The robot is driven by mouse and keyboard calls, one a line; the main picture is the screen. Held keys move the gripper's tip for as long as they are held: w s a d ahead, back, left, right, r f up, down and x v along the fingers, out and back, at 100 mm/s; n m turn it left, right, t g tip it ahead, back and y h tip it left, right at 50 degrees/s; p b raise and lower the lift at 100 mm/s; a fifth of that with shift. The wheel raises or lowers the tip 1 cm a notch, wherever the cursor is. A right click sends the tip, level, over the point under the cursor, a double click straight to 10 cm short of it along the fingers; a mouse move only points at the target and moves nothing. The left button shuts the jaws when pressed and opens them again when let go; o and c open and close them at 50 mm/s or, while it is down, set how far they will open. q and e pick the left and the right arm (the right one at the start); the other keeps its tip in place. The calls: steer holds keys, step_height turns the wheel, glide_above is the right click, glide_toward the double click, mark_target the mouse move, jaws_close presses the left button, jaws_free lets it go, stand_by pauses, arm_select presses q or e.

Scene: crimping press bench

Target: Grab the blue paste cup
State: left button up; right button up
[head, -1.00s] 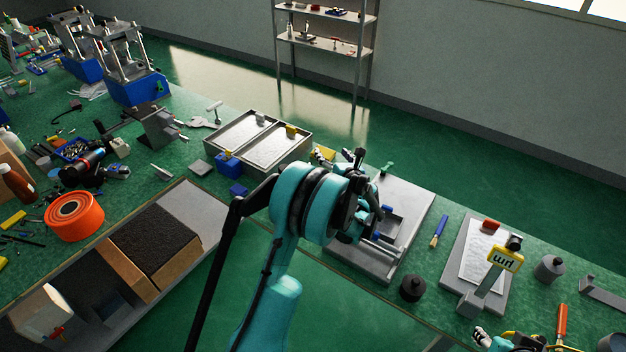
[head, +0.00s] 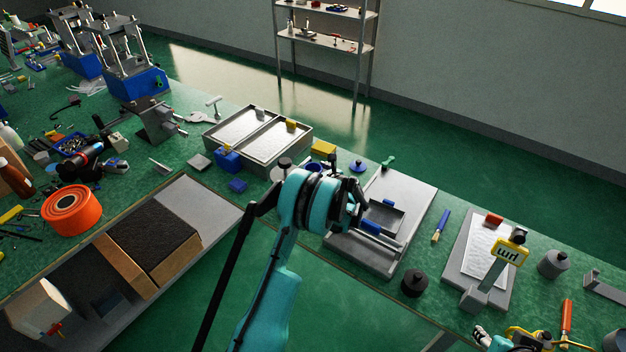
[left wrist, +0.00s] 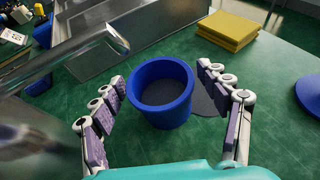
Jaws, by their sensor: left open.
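The blue paste cup (left wrist: 162,92) stands upright and open-topped on the green bench in the left wrist view. My left gripper (left wrist: 162,78) is open, with one finger on each side of the cup and visible gaps between. A round blue lid (head: 358,166) lies on the bench close by, also at the right edge of the left wrist view (left wrist: 308,95). My right gripper (head: 486,338) shows only partly at the bottom edge.
A yellow block (head: 323,148) lies behind the cup. A grey two-part tray (head: 310,140) is to the left. A metal press plate (head: 412,200) is to the right of my left gripper. An orange tape roll (head: 72,212) sits farther left.

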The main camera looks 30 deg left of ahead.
arm_select(q)
steer(key=shift+r, duration=0.15)
steer(key=c, duration=1.4)
steer(key=shift+o, duration=0.2)
